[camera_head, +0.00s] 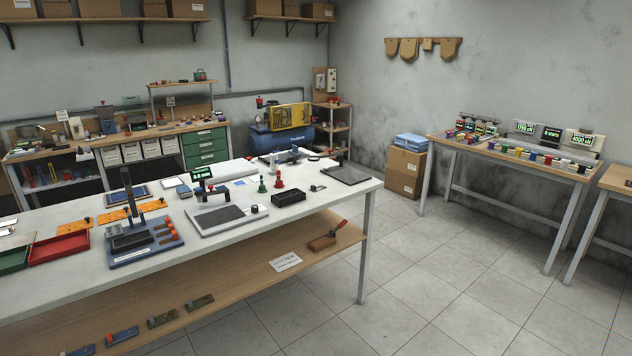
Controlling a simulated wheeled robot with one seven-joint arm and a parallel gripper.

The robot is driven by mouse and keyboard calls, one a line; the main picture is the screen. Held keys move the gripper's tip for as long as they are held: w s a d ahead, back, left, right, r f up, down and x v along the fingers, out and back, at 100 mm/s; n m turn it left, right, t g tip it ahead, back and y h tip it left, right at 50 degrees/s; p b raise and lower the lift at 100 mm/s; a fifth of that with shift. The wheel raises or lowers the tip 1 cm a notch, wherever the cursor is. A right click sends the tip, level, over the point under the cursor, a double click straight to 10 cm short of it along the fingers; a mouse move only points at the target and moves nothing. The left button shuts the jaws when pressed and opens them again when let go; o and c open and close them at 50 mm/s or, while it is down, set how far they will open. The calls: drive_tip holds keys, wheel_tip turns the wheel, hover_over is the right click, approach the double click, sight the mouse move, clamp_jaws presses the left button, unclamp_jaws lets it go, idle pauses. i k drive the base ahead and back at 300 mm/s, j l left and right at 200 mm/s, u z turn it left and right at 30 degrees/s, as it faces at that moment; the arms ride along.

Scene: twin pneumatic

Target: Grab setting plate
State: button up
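No label marks a setting plate, so I cannot tell for certain which thing it is. Several flat plates lie on the white workbench (300,212). A dark flat plate (346,174) lies near its right end. A light grey plate with a dark pad (225,217) sits near the middle, beside a small stand with a green-lit display (202,173). A blue base fixture (143,243) with a dark upright post and orange-tipped parts stands left of it. Small blue and dark plates (122,335) lie on the lower shelf. My gripper is not in view.
Red and green trays (60,248) lie at the bench's left. A black box (289,198) and red and green knobbed pieces (278,181) stand near the right. A brush (326,238) lies on the lower shelf. A second table (480,150) stands right. Tiled floor between is clear.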

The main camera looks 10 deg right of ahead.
sight(314, 188)
drive_tip(key=i+l, duration=0.25)
drive_tip(key=i, duration=0.2)
drive_tip(key=i+l+u, duration=0.15)
drive_tip(key=i+u, duration=0.25)
drive_tip(key=i+l+u, duration=0.85)
drive_tip(key=i, duration=0.15)
drive_tip(key=i+l+u, duration=0.4)
drive_tip(key=l, duration=0.2)
drive_tip(key=i+l+u, duration=0.15)
drive_tip(key=l+u, duration=0.25)
drive_tip(key=l, duration=0.25)
